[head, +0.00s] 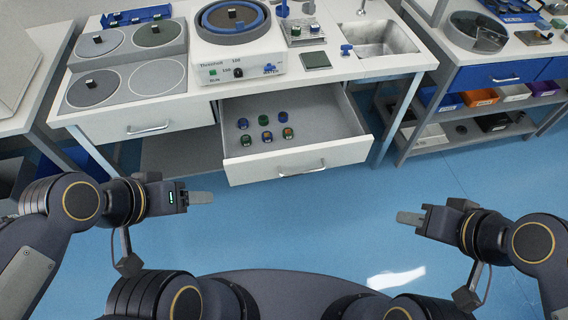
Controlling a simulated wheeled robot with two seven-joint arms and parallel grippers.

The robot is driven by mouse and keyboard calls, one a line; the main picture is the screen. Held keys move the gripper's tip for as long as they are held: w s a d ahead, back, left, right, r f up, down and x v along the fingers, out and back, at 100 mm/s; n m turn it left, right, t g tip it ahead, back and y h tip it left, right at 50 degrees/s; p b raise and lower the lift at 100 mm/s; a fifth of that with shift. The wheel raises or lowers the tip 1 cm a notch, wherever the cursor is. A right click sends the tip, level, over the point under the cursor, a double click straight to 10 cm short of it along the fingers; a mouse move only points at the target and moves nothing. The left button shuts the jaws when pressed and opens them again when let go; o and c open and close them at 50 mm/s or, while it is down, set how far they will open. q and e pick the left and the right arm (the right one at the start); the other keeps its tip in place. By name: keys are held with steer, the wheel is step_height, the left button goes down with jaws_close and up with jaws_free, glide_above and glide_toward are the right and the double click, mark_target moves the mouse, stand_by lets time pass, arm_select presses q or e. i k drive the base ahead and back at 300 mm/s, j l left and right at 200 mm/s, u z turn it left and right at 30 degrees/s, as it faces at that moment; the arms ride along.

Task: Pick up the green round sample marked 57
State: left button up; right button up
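Several small round samples lie in two short rows in the open drawer (330,118) under the bench. One green sample (263,120) is in the middle of the back row. Another green sample (246,140) is at the left of the front row. The numbers on them are too small to read, so I cannot tell which is 57. My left gripper (203,197) hangs in front of the bench, left of the drawer. My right gripper (408,218) is to the right, in front of the drawer. Both are apart from the samples; their finger gaps cannot be made out.
A shelf with coloured bins (480,97) stands at the right. The blue floor (330,215) before the drawer is clear.

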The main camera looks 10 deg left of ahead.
mark_target(296, 31)
steer(key=i+l+u, duration=0.25)
steer(key=l+u, duration=0.2)
steer(key=i+l+u, duration=0.2)
steer(key=l+u, duration=0.2)
steer(key=i+l+u, duration=0.15)
steer(key=l+u, duration=0.3)
steer(key=l, duration=0.15)
steer(key=l+u, duration=0.85)
steer(key=l, duration=0.25)
steer(key=k+l+u, duration=0.2)
steer(key=l+u, duration=0.25)
steer(key=k+l+u, duration=0.25)
steer(key=l+u, duration=0.15)
steer(key=l, duration=0.15)
steer(key=k+l+u, duration=0.25)
steer(key=l+u, duration=0.2)
